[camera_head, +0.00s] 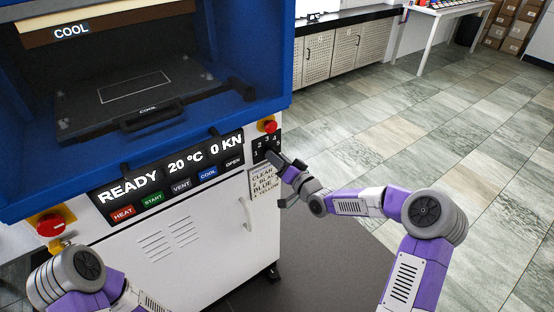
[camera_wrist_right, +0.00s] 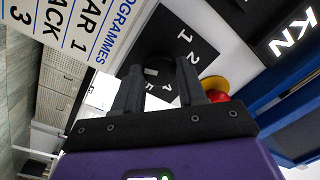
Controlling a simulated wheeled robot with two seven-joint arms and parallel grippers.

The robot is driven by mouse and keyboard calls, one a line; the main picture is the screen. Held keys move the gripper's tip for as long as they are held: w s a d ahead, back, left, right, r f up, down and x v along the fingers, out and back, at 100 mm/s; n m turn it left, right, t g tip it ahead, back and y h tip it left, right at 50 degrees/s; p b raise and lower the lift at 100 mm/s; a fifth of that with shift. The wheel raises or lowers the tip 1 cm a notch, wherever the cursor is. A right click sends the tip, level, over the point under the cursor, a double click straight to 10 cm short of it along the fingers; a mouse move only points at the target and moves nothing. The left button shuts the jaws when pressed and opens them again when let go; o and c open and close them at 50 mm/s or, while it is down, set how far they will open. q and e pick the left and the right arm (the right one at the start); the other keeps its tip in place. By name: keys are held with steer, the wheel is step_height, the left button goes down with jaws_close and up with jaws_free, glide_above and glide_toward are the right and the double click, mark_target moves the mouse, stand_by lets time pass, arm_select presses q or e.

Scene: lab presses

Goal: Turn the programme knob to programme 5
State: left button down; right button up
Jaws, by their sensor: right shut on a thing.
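The programme dial is a black plate (camera_head: 260,142) with white numbers at the right end of the press front. It also shows in the right wrist view (camera_wrist_right: 172,28), where 1 and 2 read clearly and other numbers are partly covered. My right gripper (camera_head: 272,157) is at this plate. In the right wrist view its two fingers (camera_wrist_right: 160,74) stand either side of the dark programme knob (camera_wrist_right: 156,70) and are shut on it. I cannot tell which number the knob points to. My left arm shows at the lower left; its gripper is not visible.
A red button (camera_head: 267,126) sits just above the dial, and another red button (camera_head: 50,225) at the left corner. The display (camera_head: 170,172) reads READY, 20 °C, 0 KN, above coloured buttons. A programme label (camera_head: 264,188) hangs below the dial. Floor at right is clear.

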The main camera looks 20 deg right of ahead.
steer(key=o, duration=1.1)
steer(key=shift+c, duration=0.2)
steer(key=p+v, duration=0.1)
steer(key=v, duration=0.6)
steer(key=shift+s, duration=0.3)
steer(key=shift+d, duration=0.15)
